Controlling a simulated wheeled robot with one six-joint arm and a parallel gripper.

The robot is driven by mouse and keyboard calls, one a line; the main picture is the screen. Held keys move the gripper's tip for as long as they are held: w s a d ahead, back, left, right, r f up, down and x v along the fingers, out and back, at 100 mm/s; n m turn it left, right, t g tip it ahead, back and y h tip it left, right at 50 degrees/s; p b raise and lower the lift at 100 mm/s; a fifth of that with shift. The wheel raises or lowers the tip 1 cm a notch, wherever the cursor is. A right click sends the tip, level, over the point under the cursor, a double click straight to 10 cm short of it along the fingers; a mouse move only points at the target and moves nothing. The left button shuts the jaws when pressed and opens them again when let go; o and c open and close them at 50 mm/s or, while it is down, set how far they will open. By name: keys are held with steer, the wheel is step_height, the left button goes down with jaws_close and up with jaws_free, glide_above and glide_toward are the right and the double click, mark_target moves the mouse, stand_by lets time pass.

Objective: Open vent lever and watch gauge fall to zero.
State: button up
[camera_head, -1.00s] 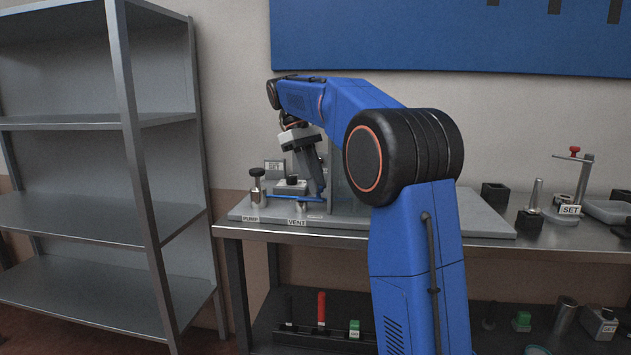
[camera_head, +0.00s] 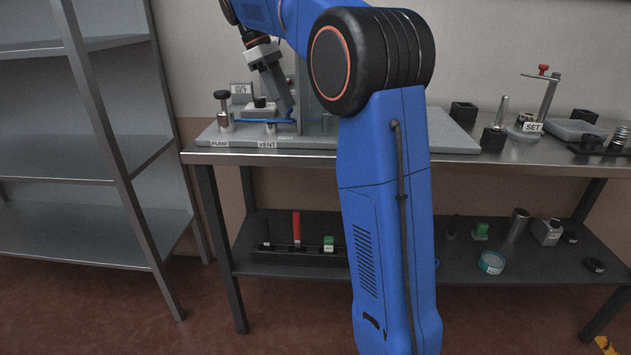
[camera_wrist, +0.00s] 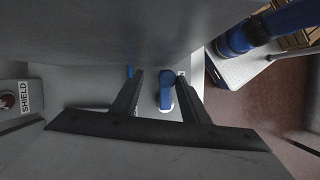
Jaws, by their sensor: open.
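The blue vent lever (camera_head: 256,121) lies level behind the VENT label (camera_head: 267,144) on the grey base plate at the bench's left end. In the wrist view the blue lever (camera_wrist: 166,88) shows between the fingers, with a gap on each side. My gripper (camera_head: 291,112) is open and points down at the lever's right end. In the wrist view my gripper (camera_wrist: 160,82) has both dark fingers apart. I cannot see any gauge face; my arm hides part of the rig.
A pump knob (camera_head: 222,105) stands left of the lever. In the wrist view a box labelled SHIELD (camera_wrist: 25,98) sits at the left. A metal shelf (camera_head: 90,150) stands left of the bench. A SET stand (camera_head: 545,100) and small parts occupy the bench's right side.

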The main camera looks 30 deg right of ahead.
steer(key=n, duration=0.2)
steer(key=w+n+t, duration=0.1)
steer(key=w+n+h, duration=0.1)
steer(key=n, duration=0.1)
steer(key=shift+n+t, duration=0.3)
steer(key=shift+t, duration=0.1)
steer(key=n, duration=0.2)
steer(key=w+n+t, duration=0.1)
steer(key=n, duration=0.1)
steer(key=a+n+t, duration=0.1)
steer(key=n, duration=0.1)
steer(key=shift+w, duration=0.35)
steer(key=v, duration=1.7)
steer(key=s+f+m+t+y, duration=0.1)
steer(key=s+f+m, duration=0.6)
steer(key=s+f, duration=0.6)
steer(key=s+f+m+t+y, duration=0.2)
steer(key=s+f+m, duration=0.6)
steer(key=s+f, duration=0.5)
steer(key=s, duration=0.5)
steer(key=shift+f+m, duration=0.25)
steer(key=shift+m, duration=0.05)
steer(key=shift+w, duration=0.1)
